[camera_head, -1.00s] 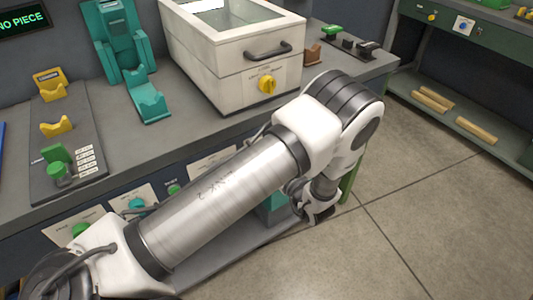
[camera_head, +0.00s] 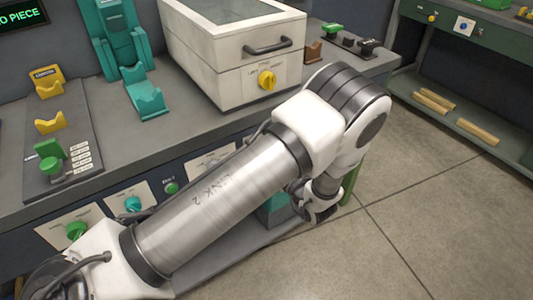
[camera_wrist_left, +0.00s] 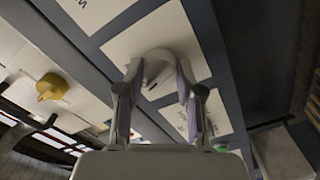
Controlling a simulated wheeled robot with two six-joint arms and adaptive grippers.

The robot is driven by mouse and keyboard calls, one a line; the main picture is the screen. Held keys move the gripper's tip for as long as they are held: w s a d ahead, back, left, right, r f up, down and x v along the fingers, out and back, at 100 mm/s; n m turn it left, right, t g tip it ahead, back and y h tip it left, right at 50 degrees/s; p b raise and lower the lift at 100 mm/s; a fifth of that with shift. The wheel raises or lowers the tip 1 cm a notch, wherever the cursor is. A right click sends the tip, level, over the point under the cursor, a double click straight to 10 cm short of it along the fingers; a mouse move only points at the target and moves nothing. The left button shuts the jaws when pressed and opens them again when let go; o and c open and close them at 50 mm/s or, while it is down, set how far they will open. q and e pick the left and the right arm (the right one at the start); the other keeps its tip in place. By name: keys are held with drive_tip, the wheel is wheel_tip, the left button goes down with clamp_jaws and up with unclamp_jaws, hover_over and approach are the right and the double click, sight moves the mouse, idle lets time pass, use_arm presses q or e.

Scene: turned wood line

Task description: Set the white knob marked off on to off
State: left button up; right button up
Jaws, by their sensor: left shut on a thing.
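The white knob (camera_wrist_left: 158,68) shows in the left wrist view on a pale label plate (camera_wrist_left: 170,30) on the dark panel. My left gripper (camera_wrist_left: 158,78) has its two fingers on either side of the knob and is shut on it. The fingers hide part of the knob, and its marking cannot be read. In the head view my left gripper (camera_head: 320,207) is at the bench front, low beyond my arm, and the white knob is hidden there. My right gripper is in neither view.
A white lidded box (camera_head: 232,60) with a yellow knob (camera_head: 266,80) stands on the bench. Green (camera_head: 76,230) and teal (camera_head: 132,204) knobs sit on the bench front. Yellow and teal cradles stand at left. The floor at right is clear.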

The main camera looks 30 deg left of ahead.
use_arm(q)
drive_tip(key=shift+n, duration=0.5)
drive_tip(key=o, duration=1.1)
drive_tip(key=shift+o, duration=0.2)
